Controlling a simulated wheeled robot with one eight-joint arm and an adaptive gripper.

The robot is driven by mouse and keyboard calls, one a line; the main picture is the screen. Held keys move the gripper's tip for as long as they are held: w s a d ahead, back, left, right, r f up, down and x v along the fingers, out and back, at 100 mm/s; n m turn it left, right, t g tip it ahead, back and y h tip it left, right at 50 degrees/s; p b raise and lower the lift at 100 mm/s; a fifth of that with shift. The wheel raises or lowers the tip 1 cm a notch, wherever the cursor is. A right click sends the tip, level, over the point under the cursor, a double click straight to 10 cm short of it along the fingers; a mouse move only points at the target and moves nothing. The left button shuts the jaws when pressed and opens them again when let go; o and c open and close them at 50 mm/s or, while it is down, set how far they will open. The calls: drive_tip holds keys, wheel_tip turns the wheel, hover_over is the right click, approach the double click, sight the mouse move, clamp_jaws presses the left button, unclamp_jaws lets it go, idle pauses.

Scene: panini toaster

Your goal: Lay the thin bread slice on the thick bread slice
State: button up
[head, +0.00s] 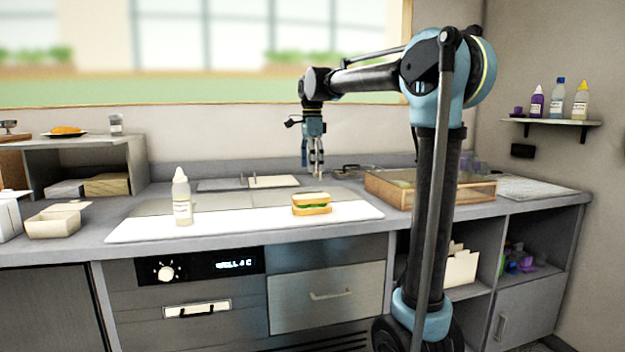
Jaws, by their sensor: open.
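A small sandwich stack sits on the white board (255,222) on the counter. Its top bread slice (311,197) lies over green filling, with the bottom bread slice (312,210) underneath. The top slice lies roughly level. At this size I cannot clearly tell which slice is the thinner. My gripper (313,172) points down above and slightly behind the stack. It is open and empty, and apart from the bread.
A white-labelled bottle (182,198) stands on the board to the left. A wooden-framed tray (400,196) is to the right, near my arm. A flat panel with a handle (270,182) lies behind the board. An open carton (52,222) is at far left.

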drive_tip(key=s+d+f+n+t, duration=0.1)
drive_tip(key=s+d+f+n, duration=0.3)
drive_tip(key=s+d+f, duration=0.3)
drive_tip(key=s+d+f+n, duration=0.45)
drive_tip(key=s+d, duration=0.35)
drive_tip(key=s, duration=0.2)
drive_tip(key=s+d+f+n, duration=0.3)
drive_tip(key=s+f, duration=0.4)
drive_tip(key=f, duration=0.3)
drive_tip(key=s+d+f+n+t, duration=0.1)
drive_tip(key=s+d+f+n, duration=0.2)
drive_tip(key=s+f, duration=0.4)
wheel_tip(320, 180, down, 4)
drive_tip(key=shift+s+d+r, duration=0.1)
drive_tip(key=shift+s+d, duration=0.25)
drive_tip(key=shift+s, duration=0.05)
drive_tip(key=shift+w+f, duration=0.2)
drive_tip(key=shift+w, duration=0.2)
